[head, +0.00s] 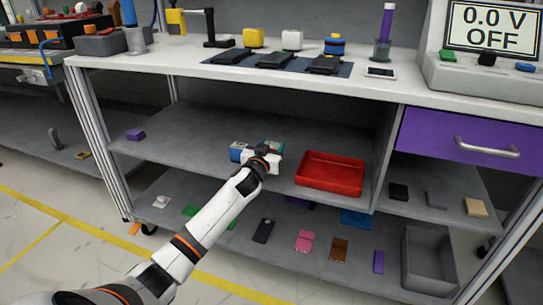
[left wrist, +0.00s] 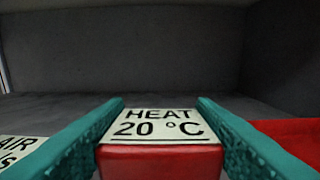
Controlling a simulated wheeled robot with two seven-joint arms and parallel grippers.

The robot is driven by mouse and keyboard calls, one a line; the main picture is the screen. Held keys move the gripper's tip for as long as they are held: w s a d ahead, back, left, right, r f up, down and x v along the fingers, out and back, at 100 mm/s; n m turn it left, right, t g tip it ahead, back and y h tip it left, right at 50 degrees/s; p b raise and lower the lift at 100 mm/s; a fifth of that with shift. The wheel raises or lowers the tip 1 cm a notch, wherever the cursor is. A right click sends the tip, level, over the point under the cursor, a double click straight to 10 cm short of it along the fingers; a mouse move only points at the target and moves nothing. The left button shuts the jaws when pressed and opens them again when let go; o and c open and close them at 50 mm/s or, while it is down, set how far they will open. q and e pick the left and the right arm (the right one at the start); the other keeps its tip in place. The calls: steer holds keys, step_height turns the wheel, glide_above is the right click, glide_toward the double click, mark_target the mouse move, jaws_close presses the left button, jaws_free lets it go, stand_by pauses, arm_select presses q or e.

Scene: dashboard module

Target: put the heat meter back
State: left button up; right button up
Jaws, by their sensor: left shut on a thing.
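The heat meter (left wrist: 160,127) has a red body and a white face reading "HEAT 20 °C". It sits between the two teal fingers of my left gripper (left wrist: 160,104), which is shut on it. In the head view my left gripper (head: 260,149) is at the middle shelf (head: 190,135), left of the red tray. The gripper mostly hides the meter there. I cannot tell whether the meter touches the shelf. My right gripper is not in view.
An air meter (left wrist: 18,152) stands close on the left of the gripper. The red tray (head: 330,186) is close on the right. The shelf's left part is clear except for a purple block (head: 136,134). The worktop (head: 190,55) overhangs the shelf.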

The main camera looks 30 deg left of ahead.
arm_select(q)
steer(key=shift+f+b, duration=0.35)
steer(key=shift+f, duration=0.8)
steer(key=shift+f, duration=0.1)
steer(key=o, duration=1.1)
steer(key=shift+o, duration=0.2)
